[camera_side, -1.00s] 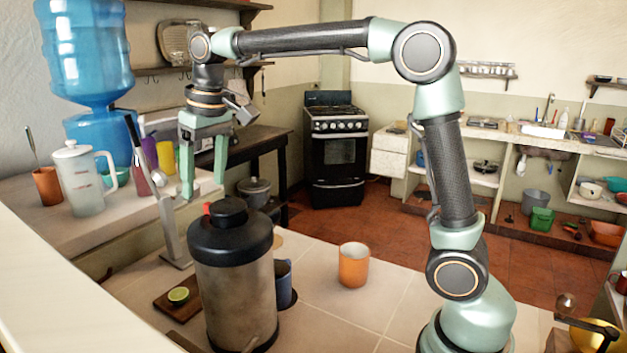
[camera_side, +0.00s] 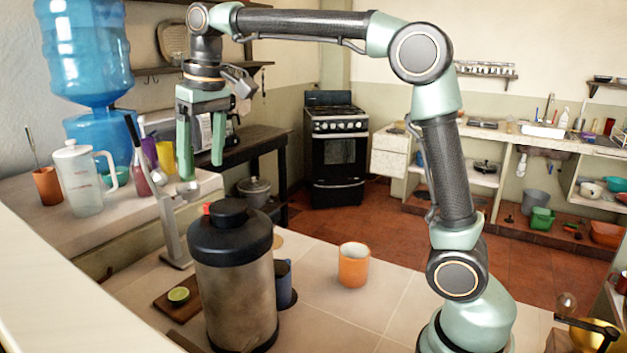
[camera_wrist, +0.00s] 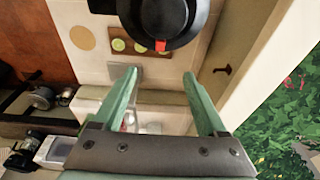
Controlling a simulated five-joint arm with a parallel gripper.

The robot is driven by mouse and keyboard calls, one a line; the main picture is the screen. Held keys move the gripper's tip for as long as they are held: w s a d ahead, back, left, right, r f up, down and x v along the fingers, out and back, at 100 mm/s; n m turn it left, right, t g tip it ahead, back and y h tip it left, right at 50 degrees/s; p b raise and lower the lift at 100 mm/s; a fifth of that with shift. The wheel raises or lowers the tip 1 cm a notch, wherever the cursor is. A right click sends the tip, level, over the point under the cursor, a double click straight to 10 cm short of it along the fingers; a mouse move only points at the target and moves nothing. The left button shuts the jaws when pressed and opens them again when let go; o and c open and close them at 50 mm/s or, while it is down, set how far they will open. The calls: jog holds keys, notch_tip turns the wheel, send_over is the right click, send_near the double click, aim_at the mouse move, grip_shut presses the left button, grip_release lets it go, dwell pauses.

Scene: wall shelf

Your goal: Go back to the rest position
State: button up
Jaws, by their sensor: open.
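My gripper (camera_side: 202,172) is open and empty, with its two green fingers pointing down in the side view. It hangs in the air above and behind the black-lidded metal dispenser (camera_side: 235,275), near the top of a grey lever press (camera_side: 167,205). In the wrist view my gripper (camera_wrist: 162,75) also shows with its fingers apart and nothing between them. The dispenser's black lid (camera_wrist: 165,18) is beyond the fingertips there.
An orange cup (camera_side: 353,265) and a dark blue mug (camera_side: 284,285) stand on the tiled counter. A cut lime (camera_side: 178,295) lies on a wooden board. A clear pitcher (camera_side: 80,180) and a blue water bottle (camera_side: 85,50) stand at left. Free counter lies around the orange cup.

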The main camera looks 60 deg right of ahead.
jog(key=shift+t, duration=0.9)
jog(key=s, duration=0.3)
jog(key=s+d+f, duration=0.1)
jog(key=s, duration=0.2)
jog(key=s+d+f, duration=0.1)
jog(key=s, duration=0.2)
jog(key=shift+s+d+f, duration=0.15)
jog(key=shift+d+f, duration=0.1)
jog(key=s+d+f+t, duration=0.1)
jog(key=s+f, duration=0.6)
jog(key=shift+s+d+f+t, duration=0.25)
jog(key=shift+s+t, duration=0.05)
jog(key=shift+s, duration=0.1)
